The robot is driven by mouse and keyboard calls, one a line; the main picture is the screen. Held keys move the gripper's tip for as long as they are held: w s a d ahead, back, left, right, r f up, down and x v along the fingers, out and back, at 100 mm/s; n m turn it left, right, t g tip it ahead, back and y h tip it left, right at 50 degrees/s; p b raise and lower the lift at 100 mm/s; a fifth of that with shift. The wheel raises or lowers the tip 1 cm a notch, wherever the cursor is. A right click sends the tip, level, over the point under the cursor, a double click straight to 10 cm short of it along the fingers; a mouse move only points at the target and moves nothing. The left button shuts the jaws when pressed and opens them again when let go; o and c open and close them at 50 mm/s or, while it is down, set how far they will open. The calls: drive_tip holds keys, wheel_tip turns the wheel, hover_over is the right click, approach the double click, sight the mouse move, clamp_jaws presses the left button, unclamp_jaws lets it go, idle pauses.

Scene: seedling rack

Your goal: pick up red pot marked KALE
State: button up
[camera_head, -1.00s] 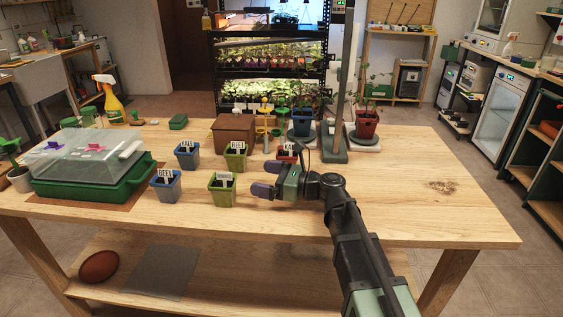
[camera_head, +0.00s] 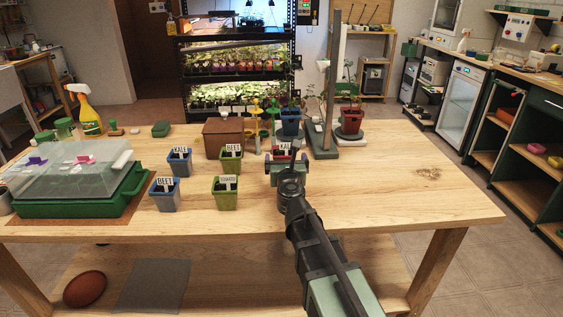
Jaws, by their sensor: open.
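The red pot marked KALE (camera_head: 283,154) stands on the wooden table, right of the green BEET pot. Its white label and a little of its red rim show above my gripper; its lower part is hidden. My gripper (camera_head: 287,167) is open and points away from me at the pot, with its fingers spread left and right. It is right in front of the pot or partly around it; I cannot tell which, nor whether they touch.
A blue KALE pot (camera_head: 181,161), green BEET pot (camera_head: 231,162), blue BEET pot (camera_head: 165,195) and another green pot (camera_head: 225,200) stand left. A brown box (camera_head: 222,137) and a grey-green post (camera_head: 327,105) stand behind. The table's right side (camera_head: 400,190) is clear.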

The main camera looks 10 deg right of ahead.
sight(283, 153)
drive_tip(key=w, duration=0.6)
drive_tip(key=shift+d+r, duration=0.1)
drive_tip(key=shift+s, duration=0.15)
drive_tip(key=c, duration=1.1)
drive_tip(key=shift+r, duration=0.1)
wheel_tip(283, 153, up, 20)
drive_tip(key=p, duration=2)
